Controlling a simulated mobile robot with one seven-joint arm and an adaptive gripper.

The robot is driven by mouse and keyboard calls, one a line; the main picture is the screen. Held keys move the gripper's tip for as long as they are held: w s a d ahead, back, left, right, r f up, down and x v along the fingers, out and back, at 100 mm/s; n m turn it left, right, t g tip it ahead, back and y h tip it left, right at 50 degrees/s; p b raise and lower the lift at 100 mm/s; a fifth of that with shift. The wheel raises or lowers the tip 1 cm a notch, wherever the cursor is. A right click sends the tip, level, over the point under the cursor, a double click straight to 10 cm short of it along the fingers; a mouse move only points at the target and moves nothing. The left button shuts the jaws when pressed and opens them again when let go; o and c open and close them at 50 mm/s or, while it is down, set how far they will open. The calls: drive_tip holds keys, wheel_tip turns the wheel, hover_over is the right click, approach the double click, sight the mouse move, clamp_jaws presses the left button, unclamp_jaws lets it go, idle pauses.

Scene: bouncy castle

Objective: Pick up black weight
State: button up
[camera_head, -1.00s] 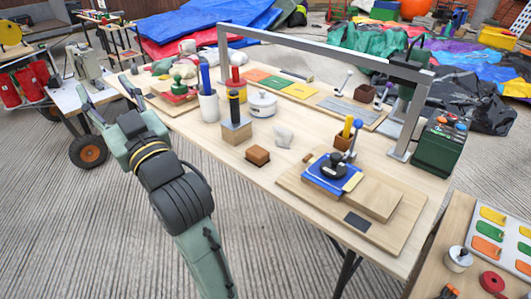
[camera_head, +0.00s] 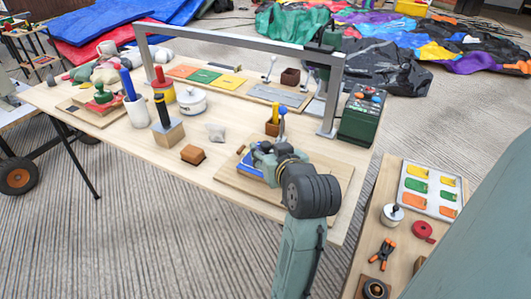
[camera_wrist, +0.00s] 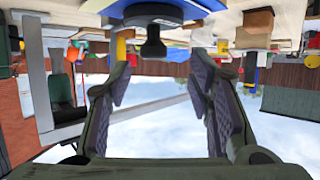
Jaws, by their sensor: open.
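The black weight (camera_wrist: 153,47), a wide disc with a narrow knob, shows in the upside-down wrist view at the top centre. It sits on a blue plate (camera_head: 247,166) on a wooden board at the table's front right. My gripper (camera_head: 263,156) is low over this plate and hides the weight in the head view. In the wrist view my gripper (camera_wrist: 160,72) has its two fingers spread apart, empty, with the knob in line with the gap between them. I see no contact with the knob.
A wooden cup with a yellow piece (camera_head: 272,127) and a blue-balled lever (camera_head: 282,115) stand close behind my gripper. A grey metal frame (camera_head: 328,115) and green control box (camera_head: 361,115) are to the right.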

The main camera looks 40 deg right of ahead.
sight(267, 146)
drive_tip(key=shift+s+d+p+x, duration=0.1)
drive_tip(key=shift+d+p+x, duration=0.2)
drive_tip(key=shift+x, duration=1.2)
drive_tip(key=shift+s+d+p+x, duration=0.1)
drive_tip(key=shift+p+x, duration=0.25)
drive_tip(key=shift+x, duration=1.15)
drive_tip(key=shift+f, duration=0.15)
drive_tip(key=shift+c, duration=0.4)
clamp_jaws()
